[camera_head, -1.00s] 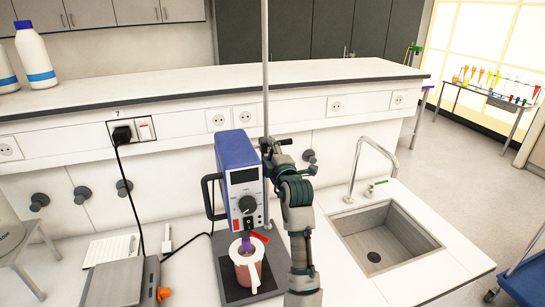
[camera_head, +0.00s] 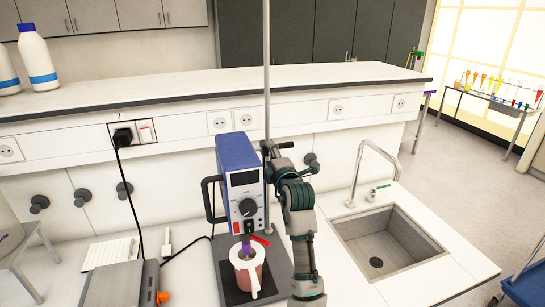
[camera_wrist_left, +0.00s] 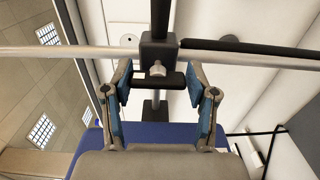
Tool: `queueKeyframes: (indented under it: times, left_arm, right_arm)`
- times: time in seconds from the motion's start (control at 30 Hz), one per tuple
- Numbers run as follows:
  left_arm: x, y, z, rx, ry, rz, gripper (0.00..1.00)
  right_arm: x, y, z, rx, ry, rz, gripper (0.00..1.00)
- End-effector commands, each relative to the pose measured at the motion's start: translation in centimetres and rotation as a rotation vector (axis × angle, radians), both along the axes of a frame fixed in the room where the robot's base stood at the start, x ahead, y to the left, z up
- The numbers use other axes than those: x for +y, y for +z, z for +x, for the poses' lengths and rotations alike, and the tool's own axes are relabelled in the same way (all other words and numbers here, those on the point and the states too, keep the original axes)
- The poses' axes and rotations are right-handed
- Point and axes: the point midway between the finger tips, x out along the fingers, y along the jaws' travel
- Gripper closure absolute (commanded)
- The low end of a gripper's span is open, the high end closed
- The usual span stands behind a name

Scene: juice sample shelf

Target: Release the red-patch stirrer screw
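The blue overhead stirrer (camera_head: 237,165) is on a vertical metal rod (camera_head: 266,75) above a dark base plate. A small red patch (camera_head: 236,227) shows on its lower front. My left gripper (camera_head: 274,149) is at the rod, just right of the stirrer's top. In the left wrist view its two blue-padded fingers (camera_wrist_left: 159,88) are apart, on either side of a dark clamp (camera_wrist_left: 159,52) with a silver screw (camera_wrist_left: 157,69). No contact between pads and screw is visible. No red patch shows on this clamp. My right gripper is in neither view.
A pink-filled beaker (camera_head: 247,272) stands under the stirrer. The sink (camera_head: 352,238) and its tap are to the right. A grey device (camera_head: 112,285) and a notepad (camera_head: 104,254) are at left. A raised shelf (camera_head: 180,95) runs behind.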

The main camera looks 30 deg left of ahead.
Motion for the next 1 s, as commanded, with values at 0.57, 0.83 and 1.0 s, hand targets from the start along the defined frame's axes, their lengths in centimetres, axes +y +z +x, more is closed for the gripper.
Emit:
queueKeyframes:
  times: [0.57, 0.83, 1.0]
  left_arm:
    - [-1.6, -0.1, -1.2, 0.001, -0.002, -0.002, 0.21]
    - [-6.1, -0.3, -5.1, 0.004, 0.001, 0.002, 0.21]
    - [-8.2, -0.3, -6.9, 0.006, 0.001, 0.0, 0.21]
  right_arm:
    - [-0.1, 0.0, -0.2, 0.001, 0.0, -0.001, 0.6]
    - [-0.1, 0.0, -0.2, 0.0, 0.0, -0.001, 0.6]
    - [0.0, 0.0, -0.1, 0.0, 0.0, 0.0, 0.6]
